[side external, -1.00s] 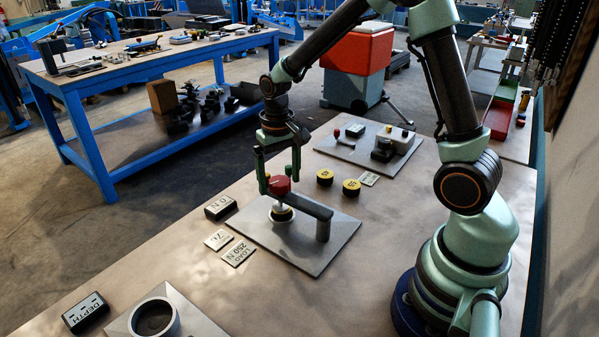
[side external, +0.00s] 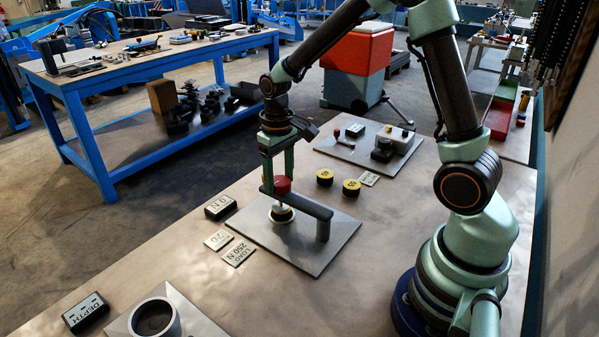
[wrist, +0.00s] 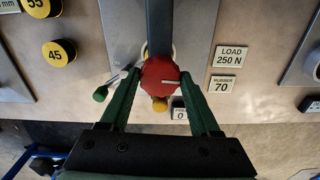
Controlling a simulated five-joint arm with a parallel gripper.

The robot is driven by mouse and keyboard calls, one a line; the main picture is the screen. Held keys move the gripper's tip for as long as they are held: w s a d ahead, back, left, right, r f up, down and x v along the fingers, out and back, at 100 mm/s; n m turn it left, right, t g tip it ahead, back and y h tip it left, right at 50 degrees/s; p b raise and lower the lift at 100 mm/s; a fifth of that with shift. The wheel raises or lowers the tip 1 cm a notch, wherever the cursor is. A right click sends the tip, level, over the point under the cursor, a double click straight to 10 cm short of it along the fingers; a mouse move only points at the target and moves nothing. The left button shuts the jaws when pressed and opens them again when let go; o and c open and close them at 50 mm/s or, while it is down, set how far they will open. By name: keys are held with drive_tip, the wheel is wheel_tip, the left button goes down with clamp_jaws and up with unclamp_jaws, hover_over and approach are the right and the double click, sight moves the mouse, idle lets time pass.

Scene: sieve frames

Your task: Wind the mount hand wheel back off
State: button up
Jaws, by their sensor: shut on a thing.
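The red hand wheel (side external: 283,185), with a pale line on top, sits at the end of a dark arm (side external: 305,204) on a post. The arm stands on a grey plate (side external: 325,257). Below the wheel is a pale round part (side external: 281,214) with a dark rim. My gripper (side external: 279,183) points down over the wheel. In the wrist view, its green fingers (wrist: 162,76) lie on either side of the wheel (wrist: 160,77), shut on it. The wheel's far side and underside are hidden.
A display reading 0 N (side external: 220,207) and flat labels, one reading LOAD 250 N (side external: 238,254), lie left of the plate. Yellow-topped discs (side external: 351,187) lie behind it. Another plate with a ring (side external: 155,318) is at the front. A green-knobbed lever (wrist: 100,94) shows beside my gripper.

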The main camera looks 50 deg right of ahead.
sight(279, 181)
drive_tip(key=n, duration=1.2)
drive_tip(key=shift+n, duration=0.3)
idle(0.4)
drive_tip(key=o, duration=1.4)
wheel_tip(279, 181, up, 12)
drive_tip(key=shift+r, duration=0.1)
